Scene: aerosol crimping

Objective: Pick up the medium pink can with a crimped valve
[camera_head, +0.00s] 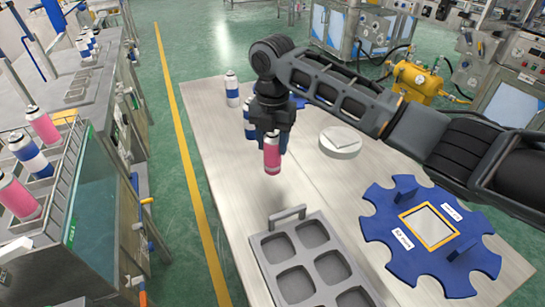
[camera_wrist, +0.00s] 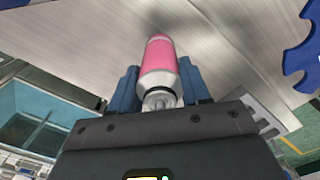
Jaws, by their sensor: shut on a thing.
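A pink can (camera_head: 272,157) with a silver top hangs in my gripper (camera_head: 272,138), above the steel table (camera_head: 225,180). In the wrist view, the pink can (camera_wrist: 160,65) sits between the two blue fingers of my gripper (camera_wrist: 160,85). The fingers are shut on its silver upper part. A metal valve shows at the top of the can. It is too small to tell whether it is crimped. The can's lower end seems clear of the table.
White-and-blue cans (camera_head: 232,88) stand on the table behind my gripper. A grey tray (camera_head: 287,217) with empty pockets is in front. A blue star-shaped plate (camera_head: 380,225) and a round white block (camera_head: 340,141) lie to the right. More pink cans (camera_head: 43,124) stand on the left machine.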

